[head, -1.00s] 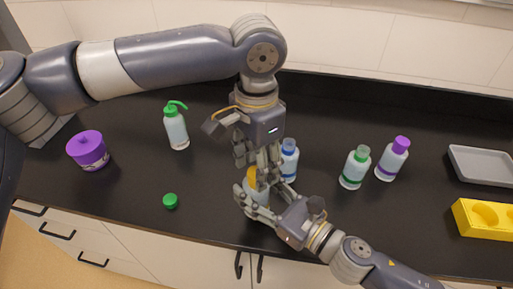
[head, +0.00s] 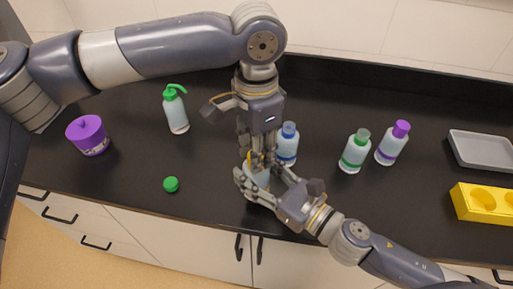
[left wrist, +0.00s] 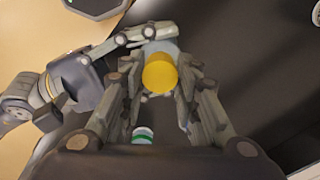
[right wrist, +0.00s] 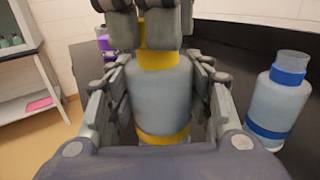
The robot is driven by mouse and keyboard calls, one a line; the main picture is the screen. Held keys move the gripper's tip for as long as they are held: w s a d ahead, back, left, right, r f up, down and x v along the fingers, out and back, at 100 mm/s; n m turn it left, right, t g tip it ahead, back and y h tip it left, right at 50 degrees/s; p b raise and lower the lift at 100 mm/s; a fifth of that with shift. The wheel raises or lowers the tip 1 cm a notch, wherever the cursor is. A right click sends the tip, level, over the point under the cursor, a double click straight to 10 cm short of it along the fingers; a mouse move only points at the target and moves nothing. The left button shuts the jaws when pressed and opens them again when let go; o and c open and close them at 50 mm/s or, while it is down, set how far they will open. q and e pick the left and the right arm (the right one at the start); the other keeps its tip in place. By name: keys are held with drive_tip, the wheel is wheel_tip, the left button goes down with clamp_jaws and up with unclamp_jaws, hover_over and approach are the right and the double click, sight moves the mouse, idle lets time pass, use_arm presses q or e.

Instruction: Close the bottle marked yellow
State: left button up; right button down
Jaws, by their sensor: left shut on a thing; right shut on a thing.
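The bottle with a yellow band (right wrist: 160,138) stands upright, and it shows in part in the head view (head: 258,181). My right gripper (head: 258,185) is shut around its body from the front right. A yellow cap (left wrist: 159,74) sits at the top of the bottle, and it also shows in the right wrist view (right wrist: 158,59). I cannot tell how tightly it is seated. My left gripper (head: 253,159) comes straight down from above and is shut on the cap. The fingers hide most of the cap in the head view.
A blue-capped bottle (head: 287,145) stands close behind the held bottle. Green-banded (head: 354,152) and purple-capped (head: 392,144) bottles stand to the right. A loose green cap (head: 171,184), green wash bottle (head: 175,110) and purple container (head: 88,136) are left. A grey tray (head: 480,150) and yellow rack (head: 484,203) are far right.

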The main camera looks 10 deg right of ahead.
use_arm(q)
drive_tip(key=m, duration=0.4)
clamp_jaws()
drive_tip(key=o, duration=1.2)
unclamp_jaws()
wheel_tip(320, 180, up, 12)
drive_tip(key=shift+w, duration=0.1)
